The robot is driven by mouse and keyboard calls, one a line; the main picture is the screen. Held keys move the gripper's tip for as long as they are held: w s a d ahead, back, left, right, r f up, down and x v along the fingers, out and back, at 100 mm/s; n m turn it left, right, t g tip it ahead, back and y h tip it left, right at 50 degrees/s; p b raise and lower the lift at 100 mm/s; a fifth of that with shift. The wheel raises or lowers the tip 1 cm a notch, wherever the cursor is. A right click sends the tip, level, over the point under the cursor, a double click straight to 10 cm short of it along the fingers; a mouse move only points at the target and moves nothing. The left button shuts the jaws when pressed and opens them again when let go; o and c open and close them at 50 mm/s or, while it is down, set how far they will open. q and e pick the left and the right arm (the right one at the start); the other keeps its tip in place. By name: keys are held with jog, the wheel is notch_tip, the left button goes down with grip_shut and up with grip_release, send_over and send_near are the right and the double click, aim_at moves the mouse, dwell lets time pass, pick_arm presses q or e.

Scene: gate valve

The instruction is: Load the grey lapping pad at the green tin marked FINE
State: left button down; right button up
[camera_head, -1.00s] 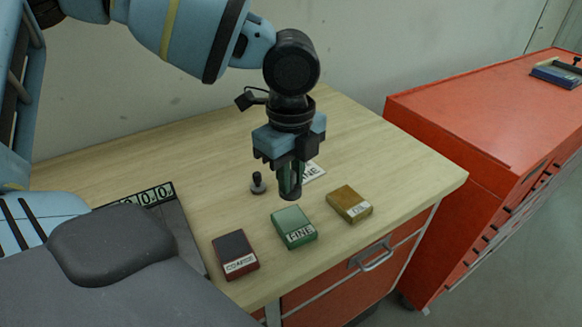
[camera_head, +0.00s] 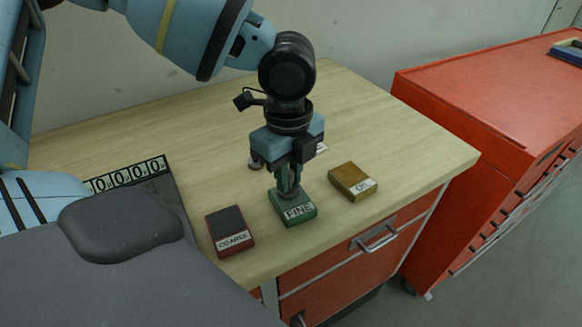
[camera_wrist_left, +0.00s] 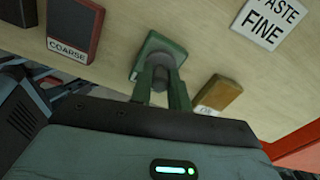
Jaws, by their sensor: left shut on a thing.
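The green tin marked FINE (camera_head: 299,211) stands on the bench between a dark red tin marked COARSE (camera_head: 230,231) and a tan tin marked OIL (camera_head: 353,181). My left gripper (camera_head: 288,186) points down over the green tin and is shut on the grey lapping pad (camera_wrist_left: 163,78). In the left wrist view the pad sits between the green fingers (camera_wrist_left: 160,92), against the green tin's top (camera_wrist_left: 155,43). I cannot tell whether pad and tin touch. The fingers hide part of the pad and tin. My right gripper is not in view.
A small dark knobbed piece (camera_head: 255,165) stands behind the gripper. A white PASTE FINE card (camera_wrist_left: 268,22) lies on the bench, mostly hidden in the head view. A number strip (camera_head: 127,174) lies at left. A red cabinet (camera_head: 480,110) stands to the right.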

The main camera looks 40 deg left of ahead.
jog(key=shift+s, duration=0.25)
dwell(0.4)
pick_arm(q)
jog(key=shift+f, duration=0.35)
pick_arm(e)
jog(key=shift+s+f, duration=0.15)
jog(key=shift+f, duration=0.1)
pick_arm(q)
jog(key=shift+f, duration=0.15)
dwell(1.3)
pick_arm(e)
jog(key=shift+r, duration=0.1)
